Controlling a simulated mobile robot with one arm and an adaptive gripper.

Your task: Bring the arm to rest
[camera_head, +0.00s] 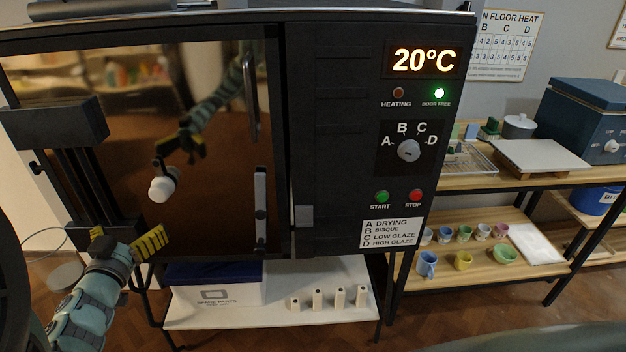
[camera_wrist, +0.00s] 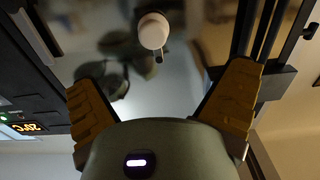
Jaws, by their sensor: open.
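My gripper (camera_head: 126,243) is at the lower left in the head view, in front of the kiln's glossy door (camera_head: 130,95). Its yellow fingers are spread with nothing between them. In the wrist view my gripper (camera_wrist: 160,100) also shows open, fingers apart. A white round knob-like piece (camera_head: 161,189) sits on the door above and right of the fingers; it also shows in the wrist view (camera_wrist: 153,31), beyond the fingertips and apart from them. The door looks closed and reflects my arm. Most of my arm is out of view.
The kiln panel's display (camera_head: 424,60) reads 20°C, and the "door free" lamp (camera_head: 439,93) glows green. A dark block on bars (camera_head: 52,122) stands close by my gripper. Below are a box (camera_head: 214,288) and several pale posts (camera_head: 338,298). Shelves at right hold colored cups (camera_head: 463,261).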

